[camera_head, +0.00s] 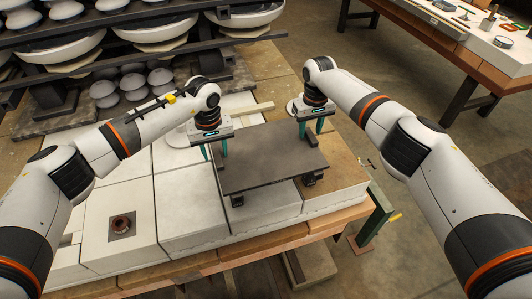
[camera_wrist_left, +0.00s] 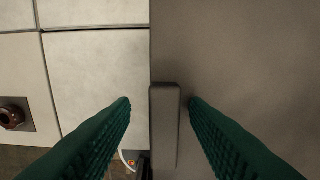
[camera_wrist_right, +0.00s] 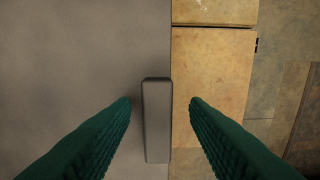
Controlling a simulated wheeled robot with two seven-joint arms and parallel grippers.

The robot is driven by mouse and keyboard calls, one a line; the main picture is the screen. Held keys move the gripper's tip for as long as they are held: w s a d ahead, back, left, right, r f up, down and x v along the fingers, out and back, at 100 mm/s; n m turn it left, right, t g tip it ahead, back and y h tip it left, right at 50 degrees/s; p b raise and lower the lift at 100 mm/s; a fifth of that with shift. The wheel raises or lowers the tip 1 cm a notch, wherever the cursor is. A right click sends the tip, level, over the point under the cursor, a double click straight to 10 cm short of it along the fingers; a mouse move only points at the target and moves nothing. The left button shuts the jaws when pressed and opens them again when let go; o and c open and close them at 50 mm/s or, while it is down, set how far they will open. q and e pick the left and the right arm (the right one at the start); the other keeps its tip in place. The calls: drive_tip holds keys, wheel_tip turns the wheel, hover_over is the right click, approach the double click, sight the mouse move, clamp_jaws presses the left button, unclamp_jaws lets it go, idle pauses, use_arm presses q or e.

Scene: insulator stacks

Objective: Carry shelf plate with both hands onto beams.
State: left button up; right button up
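The dark grey shelf plate (camera_head: 268,168) lies level above pale blocks at the right of the worktable, on small dark supports. My left gripper (camera_head: 215,152) is over its left edge. In the left wrist view, its green fingers (camera_wrist_left: 160,103) stand open on either side of a raised grip bar (camera_wrist_left: 164,128), with gaps visible. My right gripper (camera_head: 312,133) is over the plate's far right edge. In the right wrist view, its fingers (camera_wrist_right: 159,102) are open around another grip bar (camera_wrist_right: 157,122), with gaps. Dark rack beams (camera_head: 105,62) run across the back left.
White bowl-shaped insulators (camera_head: 160,31) and several smaller stacked ones sit on the rack. A block with a brown round fitting (camera_head: 121,225) is at the table's left. Another table (camera_head: 470,40) stands back right. A green post (camera_head: 374,222) is beside the worktable.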

use_arm(q)
drive_tip(key=shift+d, duration=0.1)
drive_tip(key=shift+w+r, duration=0.1)
drive_tip(key=shift+r, duration=0.15)
use_arm(e)
drive_tip(key=shift+w+f, duration=0.1)
drive_tip(key=shift+a, duration=0.1)
drive_tip(key=shift+r, duration=0.25)
use_arm(q)
wheel_tip(320, 180, up, 11)
drive_tip(key=shift+r, duration=0.2)
use_arm(e)
wheel_tip(320, 180, up, 12)
drive_tip(key=shift+f, duration=0.2)
